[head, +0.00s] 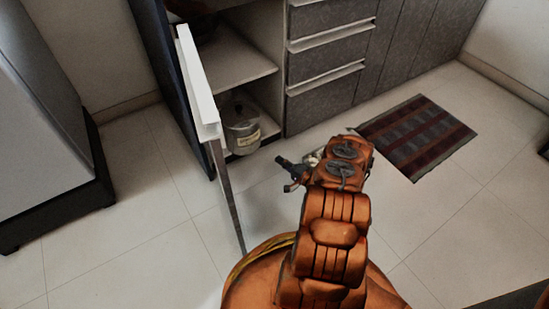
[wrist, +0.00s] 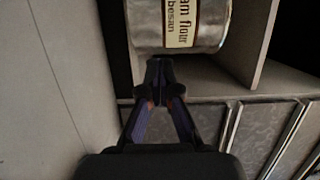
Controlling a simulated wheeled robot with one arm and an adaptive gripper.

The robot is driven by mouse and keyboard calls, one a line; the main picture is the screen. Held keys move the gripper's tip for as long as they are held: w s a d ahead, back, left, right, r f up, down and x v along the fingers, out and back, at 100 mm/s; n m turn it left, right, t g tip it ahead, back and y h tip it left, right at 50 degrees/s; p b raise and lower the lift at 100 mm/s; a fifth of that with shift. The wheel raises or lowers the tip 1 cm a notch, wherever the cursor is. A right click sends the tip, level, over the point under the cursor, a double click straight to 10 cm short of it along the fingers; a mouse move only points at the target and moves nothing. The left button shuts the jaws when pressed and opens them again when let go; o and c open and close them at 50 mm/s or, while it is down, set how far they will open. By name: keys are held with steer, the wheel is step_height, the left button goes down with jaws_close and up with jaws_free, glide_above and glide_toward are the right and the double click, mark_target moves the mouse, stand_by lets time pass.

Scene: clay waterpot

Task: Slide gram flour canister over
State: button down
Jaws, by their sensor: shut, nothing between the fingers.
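The gram flour canister (head: 242,130) is a shiny metal cylinder with a cream label. It stands upright on the bottom shelf of the open cabinet, near its front edge. In the wrist view the canister (wrist: 207,45) fills the top middle, its label partly cut off by the frame, reading "am flour besan". My gripper (head: 281,161) is in front of the cabinet, to the right of and below the canister in the head view, with a visible gap. In the wrist view my gripper (wrist: 160,66) has its fingertips together and empty, near the canister's edge.
The open cabinet door (head: 198,85) stands left of the canister. An upper shelf (head: 235,68) lies above it. Closed drawers (head: 330,55) are to the right. A dark striped mat (head: 418,135) lies on the floor. A large grey appliance (head: 40,110) stands at left.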

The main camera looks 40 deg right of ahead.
mark_target(255, 142)
steer(key=w+b, duration=0.1)
steer(key=w, duration=0.2)
steer(key=w+a+b, duration=0.1)
steer(key=w+b, duration=0.1)
steer(key=w, duration=0.2)
steer(key=w+a+b, duration=0.1)
steer(key=w, duration=0.2)
steer(key=shift+w+f+b, duration=0.2)
steer(key=shift+w+b, duration=0.2)
steer(key=shift+w+a+r, duration=0.15)
steer(key=shift+w+r, duration=0.05)
steer(key=shift+w, duration=0.6)
